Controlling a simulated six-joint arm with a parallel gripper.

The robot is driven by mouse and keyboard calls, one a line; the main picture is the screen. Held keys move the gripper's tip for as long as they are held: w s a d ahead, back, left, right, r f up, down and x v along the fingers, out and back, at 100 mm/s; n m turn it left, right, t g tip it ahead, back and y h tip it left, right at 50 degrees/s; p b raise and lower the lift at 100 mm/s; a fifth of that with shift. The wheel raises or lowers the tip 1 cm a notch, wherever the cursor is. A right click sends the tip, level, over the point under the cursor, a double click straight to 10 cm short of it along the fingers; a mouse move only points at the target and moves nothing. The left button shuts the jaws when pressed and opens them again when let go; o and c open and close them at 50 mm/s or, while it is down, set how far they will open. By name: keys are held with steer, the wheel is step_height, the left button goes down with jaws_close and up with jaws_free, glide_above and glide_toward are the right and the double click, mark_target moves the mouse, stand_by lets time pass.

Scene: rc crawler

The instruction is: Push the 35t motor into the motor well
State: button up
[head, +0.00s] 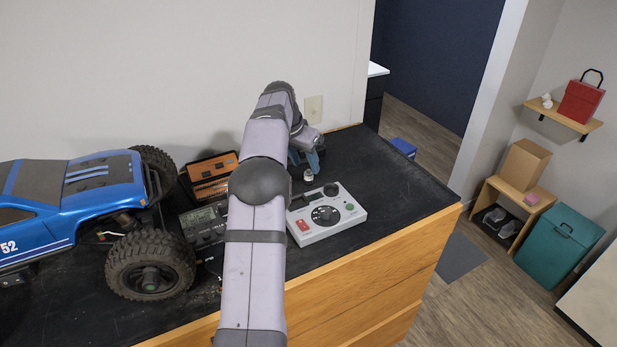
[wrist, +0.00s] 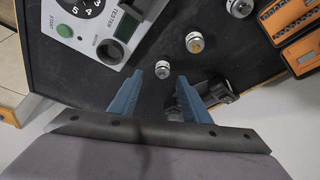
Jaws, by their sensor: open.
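Several small silver can motors stand on the dark bench top in the wrist view: one (wrist: 163,69) just beyond my fingertips, one (wrist: 195,42) farther off, one (wrist: 240,8) at the top edge. I cannot read which is the 35t. The head view shows one motor (head: 308,176) below my gripper (head: 304,160). My gripper, with blue fingers (wrist: 160,77), is open and empty, with the nearest motor roughly in line with the gap. The grey motor tester (head: 334,208) lies near the front edge; the wrist view shows its round dark well (wrist: 110,50), which looks empty.
An orange and black case (wrist: 292,22) stands beyond the motors. A dark item (wrist: 218,90) lies by my right finger. The blue truck (head: 100,185) and a black device (head: 203,224) are left of my arm. The bench (head: 405,185) is clear to the right of the tester.

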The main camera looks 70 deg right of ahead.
mark_target(308, 173)
steer(key=shift+w+p+x, duration=0.15)
steer(key=shift+p+x, duration=0.8)
steer(key=shift+x, duration=0.5)
steer(key=shift+w+p+x, duration=0.15)
steer(key=shift+p+x, duration=0.75)
steer(key=shift+x, duration=0.55)
jaws_close()
